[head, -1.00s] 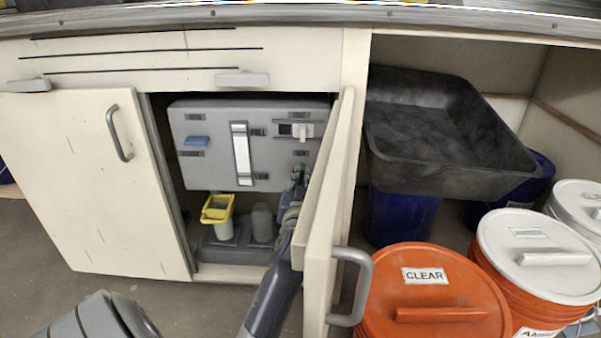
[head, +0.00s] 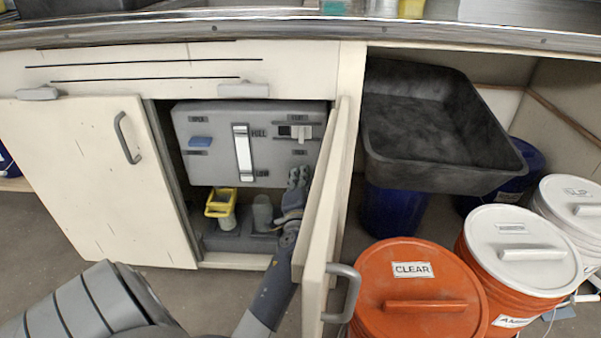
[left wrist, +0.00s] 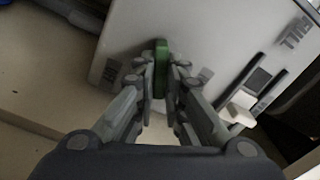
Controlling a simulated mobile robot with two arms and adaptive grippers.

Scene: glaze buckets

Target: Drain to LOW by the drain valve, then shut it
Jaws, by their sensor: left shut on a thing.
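A grey tank (head: 218,120) stands inside the open cabinet. My left gripper (head: 298,178) reaches in beside the open door, at the tank's lower right. In the left wrist view its fingers (left wrist: 161,82) are shut on a green handle (left wrist: 161,60) on the tank's face, seen edge-on. In the head view the gripper hides this handle. Any flow is not visible. My right gripper is not in view.
A blue tab (head: 200,141) and a white slider (head: 302,132) are on the tank's face. A yellow-topped cup (head: 220,203) stands below. The open door (head: 328,200) stands close to my left arm. An orange CLEAR bucket (head: 415,295) and a black tub (head: 440,130) are to the right.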

